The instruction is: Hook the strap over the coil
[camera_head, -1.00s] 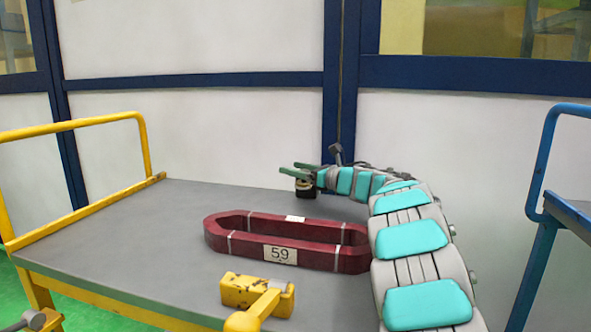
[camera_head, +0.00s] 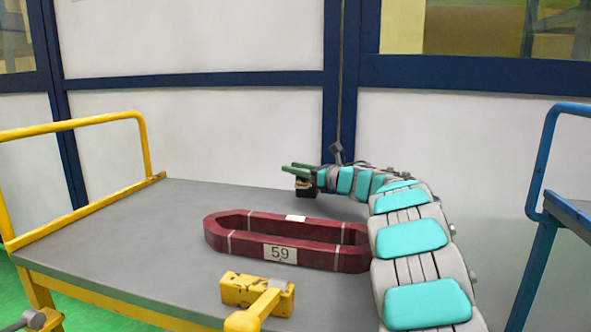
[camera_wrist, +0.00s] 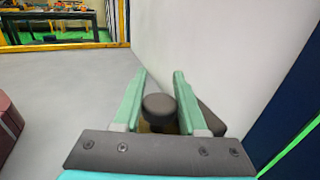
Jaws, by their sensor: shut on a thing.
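The coil (camera_head: 287,241) is a dark red elongated loop with white bands and a "59" label. It lies flat on the grey top of the yellow cart in the head view. Only a dark red edge (camera_wrist: 8,128) shows at the left of the wrist view. My gripper (camera_head: 292,168), with green fingers, is beyond the coil near the cart's far edge. It is shut on a dark round-topped thing (camera_wrist: 159,108) with a brownish part below. In the head view this dark thing (camera_head: 306,190) hangs under the fingers. I cannot tell whether it is the strap.
A yellow block with a handle (camera_head: 258,292) is in front of the coil. Yellow rails (camera_head: 80,124) edge the cart's left end. A white wall with blue frames is close behind. A blue-railed cart (camera_head: 545,170) stands right. The left part of the cart top is clear.

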